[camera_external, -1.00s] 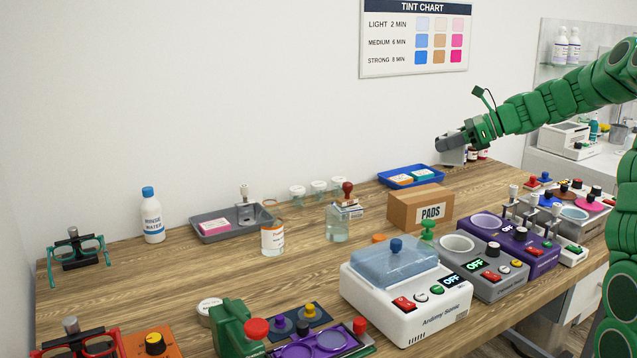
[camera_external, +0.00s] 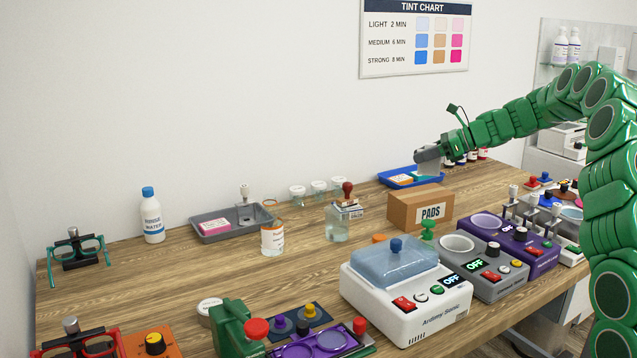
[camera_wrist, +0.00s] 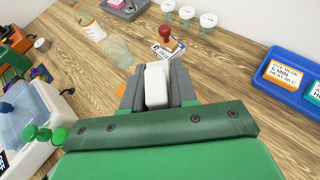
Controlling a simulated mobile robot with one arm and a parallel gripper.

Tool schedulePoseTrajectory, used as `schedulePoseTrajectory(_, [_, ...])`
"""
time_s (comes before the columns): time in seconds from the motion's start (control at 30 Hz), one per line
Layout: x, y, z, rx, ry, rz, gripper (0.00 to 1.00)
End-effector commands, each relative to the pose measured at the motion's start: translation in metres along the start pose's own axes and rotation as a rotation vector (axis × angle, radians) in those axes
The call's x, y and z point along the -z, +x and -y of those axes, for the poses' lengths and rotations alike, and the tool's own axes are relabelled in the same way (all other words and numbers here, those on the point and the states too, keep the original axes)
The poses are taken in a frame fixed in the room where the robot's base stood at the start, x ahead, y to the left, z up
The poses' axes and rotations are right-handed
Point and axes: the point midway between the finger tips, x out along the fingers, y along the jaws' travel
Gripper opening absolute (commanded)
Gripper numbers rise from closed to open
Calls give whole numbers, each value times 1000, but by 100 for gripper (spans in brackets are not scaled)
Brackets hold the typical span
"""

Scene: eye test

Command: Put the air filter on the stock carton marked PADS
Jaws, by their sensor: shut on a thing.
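The stock carton marked PADS (camera_external: 420,207) is a closed brown box standing on the wooden bench, its label facing the external camera. My gripper (camera_external: 428,154) is in the air, above the carton in the external view and in front of the blue tray; its exact depth is hard to tell. In the wrist view my gripper (camera_wrist: 157,88) is shut on a small white block, which I take to be the air filter (camera_wrist: 156,84). The carton is mostly or wholly hidden behind my gripper in that view.
A blue tray (camera_external: 384,180) with small boxes lies behind the carton. A red-handled stamp (camera_external: 347,193) stands left of it. A white machine with a blue lid (camera_external: 395,262) and a grey heater unit (camera_external: 484,268) stand in front.

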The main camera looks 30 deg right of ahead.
Motion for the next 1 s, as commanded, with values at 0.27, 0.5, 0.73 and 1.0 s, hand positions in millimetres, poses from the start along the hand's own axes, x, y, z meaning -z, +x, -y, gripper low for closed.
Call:
schedulePoseTrajectory(0.27, [16, 17, 15, -1, 1, -1, 0])
schedulePoseTrajectory(0.5, [19, 22, 19, -1, 1, 0, 0])
schedulePoseTrajectory(0.73, [42, 34, 22, 0, 3, 0, 0])
schedulePoseTrajectory(1.0, [48, 37, 22, 1, 0, 0, 0])
